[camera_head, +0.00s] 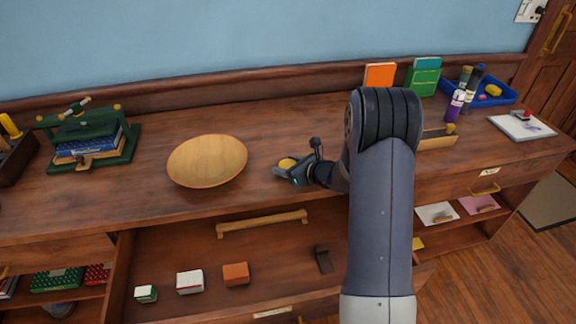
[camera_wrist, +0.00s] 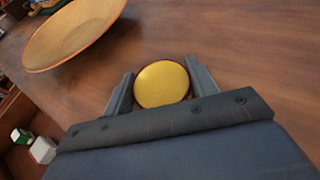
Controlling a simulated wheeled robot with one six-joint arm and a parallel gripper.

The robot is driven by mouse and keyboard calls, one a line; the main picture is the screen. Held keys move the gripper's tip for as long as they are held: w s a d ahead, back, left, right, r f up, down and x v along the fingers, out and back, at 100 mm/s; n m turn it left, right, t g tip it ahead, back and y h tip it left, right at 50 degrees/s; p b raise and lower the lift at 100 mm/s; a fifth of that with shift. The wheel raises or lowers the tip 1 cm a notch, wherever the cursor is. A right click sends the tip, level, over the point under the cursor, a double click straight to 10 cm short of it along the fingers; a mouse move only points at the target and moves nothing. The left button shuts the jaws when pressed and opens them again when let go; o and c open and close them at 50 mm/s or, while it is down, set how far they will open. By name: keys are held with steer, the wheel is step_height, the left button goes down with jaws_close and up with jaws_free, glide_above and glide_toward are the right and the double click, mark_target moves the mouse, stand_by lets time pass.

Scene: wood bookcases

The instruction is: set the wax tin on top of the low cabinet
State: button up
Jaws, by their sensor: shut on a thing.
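The wax tin (camera_wrist: 162,84) is a round yellow tin between the two fingers of my gripper (camera_wrist: 162,88) in the wrist view. In the head view the tin (camera_head: 287,163) shows at the tip of my gripper (camera_head: 284,169), just right of the wooden bowl. My gripper is shut on it. The tin is at or just above the wooden top of the low cabinet (camera_head: 270,130); I cannot tell whether it touches. My arm hides part of the cabinet top on the right.
A wooden bowl (camera_head: 207,161) stands close left of the tin. A green press with books (camera_head: 90,140) is further left. A blue tray (camera_head: 490,92) and a clipboard (camera_head: 522,126) are at the right. An open drawer (camera_head: 180,255) with small boxes juts out below. Bare top lies behind the gripper.

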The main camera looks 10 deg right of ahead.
steer(key=shift+f, duration=0.1)
steer(key=o, duration=1.1)
steer(key=shift+c, duration=0.2)
steer(key=shift+r, duration=0.2)
steer(key=v, duration=1.2)
steer(key=shift+f, duration=0.1)
